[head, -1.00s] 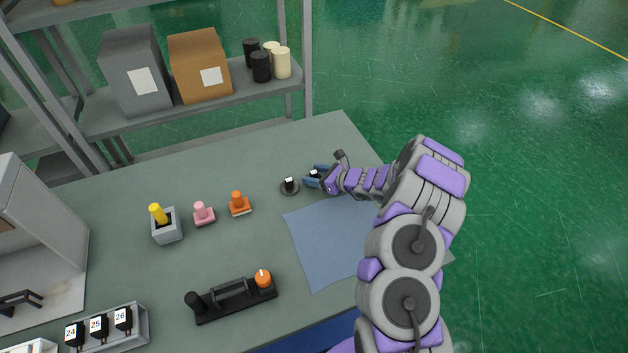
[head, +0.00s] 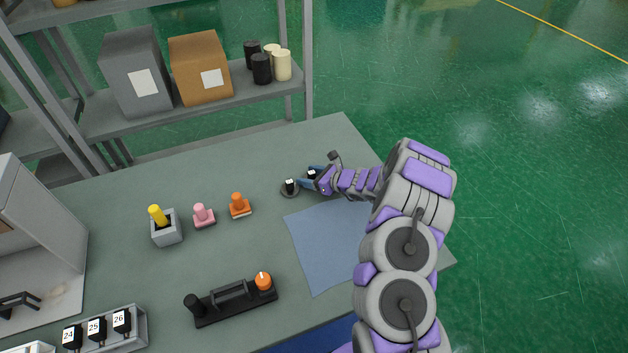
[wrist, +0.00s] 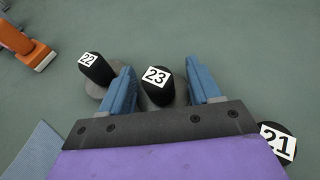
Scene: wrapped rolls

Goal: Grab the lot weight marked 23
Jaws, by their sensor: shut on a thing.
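The lot weight marked 23 (wrist: 163,95) is a black knob on a round grey base, standing upright between my blue fingers in the wrist view. My gripper (wrist: 158,78) is shut on it; in the head view my gripper (head: 309,178) is low over the far right of the table. The weight marked 22 (wrist: 98,72) stands just left of the left finger, and it also shows in the head view (head: 290,187). The weight marked 21 (wrist: 279,143) is at the lower right, partly hidden by my gripper's body.
A blue mat (head: 325,240) lies in front of my gripper. An orange stamp-like piece (head: 240,205), a pink one (head: 203,214) and a grey holder with a yellow handle (head: 165,227) stand to the left. A black rack (head: 235,300) is nearer. A shelf (head: 200,108) stands behind.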

